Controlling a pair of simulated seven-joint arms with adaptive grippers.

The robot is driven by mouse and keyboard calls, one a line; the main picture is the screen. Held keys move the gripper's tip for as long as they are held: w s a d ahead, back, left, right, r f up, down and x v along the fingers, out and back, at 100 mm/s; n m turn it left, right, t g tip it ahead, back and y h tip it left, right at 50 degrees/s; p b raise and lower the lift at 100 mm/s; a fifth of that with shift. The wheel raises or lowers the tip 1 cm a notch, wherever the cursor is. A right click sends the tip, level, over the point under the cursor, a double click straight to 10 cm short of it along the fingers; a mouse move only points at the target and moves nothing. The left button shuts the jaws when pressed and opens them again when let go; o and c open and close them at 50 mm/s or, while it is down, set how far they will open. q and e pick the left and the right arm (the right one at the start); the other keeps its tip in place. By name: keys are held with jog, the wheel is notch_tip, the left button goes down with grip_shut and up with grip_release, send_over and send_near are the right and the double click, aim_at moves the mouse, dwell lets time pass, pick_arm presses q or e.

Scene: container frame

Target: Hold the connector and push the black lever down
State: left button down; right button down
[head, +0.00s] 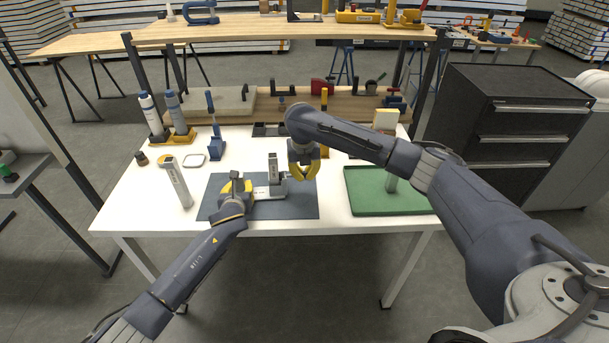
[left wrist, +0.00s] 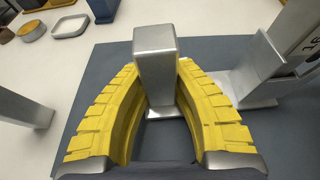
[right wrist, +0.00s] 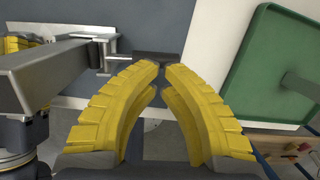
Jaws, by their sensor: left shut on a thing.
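The connector is a grey metal piece lying on the dark mat, with an upright part (head: 274,172) and a flat base (head: 262,193). My left gripper (head: 237,193) is shut around a grey metal post (left wrist: 155,60) at its left end; a metal bracket (left wrist: 255,75) stands to the right. My right gripper (head: 303,172) is just right of the upright part, pointing down. Its fingertips (right wrist: 161,68) are almost together, with nothing seen between them. The black lever (right wrist: 153,58) sticks out from the metal part at these tips; touching or apart, I cannot tell.
A green tray (head: 395,207) lies right of the mat (head: 305,207) with a grey upright piece in it. A grey upright piece (head: 176,183) stands left of the mat. Bottles (head: 152,118) and a blue holder (head: 216,148) stand further back. The white table's front left is clear.

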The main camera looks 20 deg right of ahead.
jog(key=d+v, duration=0.1)
jog(key=v, duration=1.2)
jog(key=shift+s+d+r, duration=0.25)
jog(key=shift+s+r, duration=0.05)
jog(key=shift+r, duration=0.15)
pick_arm(q)
jog(key=c, duration=1.1)
grip_release()
